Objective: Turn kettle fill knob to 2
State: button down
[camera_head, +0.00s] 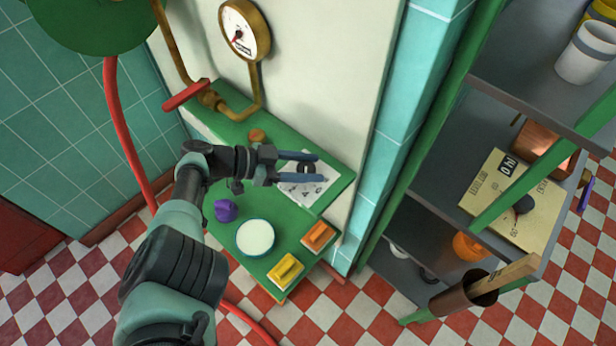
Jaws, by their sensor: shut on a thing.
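A white dial plate (318,190) with printed black digits lies on the green console. A dark knob (307,169) stands on this plate. My gripper (308,169) reaches in from the left, its two blue fingers on either side of the knob and shut on it. The fingers and the arm hide part of the plate, and I cannot tell which digit the knob points to. The picture does not show clearly whether this is the fill knob.
The console also holds a purple knob (225,210), a round white-topped button (255,237), and yellow (286,270) and orange (318,236) switches. A brass gauge (245,30) hangs above. At right, a shelf holds a cream panel (490,195) with a dark knob (524,204).

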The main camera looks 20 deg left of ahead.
jog(key=m+g+b, duration=0.1)
jog(key=b, duration=0.2)
jog(key=shift+w+f+h+b, duration=0.15)
jog(key=shift+h+b, duration=0.2)
jog(key=shift+h, duration=0.05)
jog(key=m+g+b, duration=0.1)
jog(key=b, duration=0.2)
jog(key=shift+b, duration=0.35)
jog(key=m+g+h+b, duration=0.1)
jog(key=m+g+b, duration=0.1)
jog(key=b, duration=0.6)
jog(key=shift+b, duration=0.35)
jog(key=b, duration=0.4)
jog(key=shift+r+m+g, duration=0.25)
jog(key=shift+m+g, duration=0.05)
jog(key=shift+g, duration=0.1)
jog(key=shift+r+b, duration=0.2)
jog(key=shift+b, duration=0.2)
jog(key=c, duration=0.6)
grip_release()
jog(key=shift+o, duration=1.5)
jog(key=shift+s+f, duration=0.15)
jog(key=shift+s, duration=0.05)
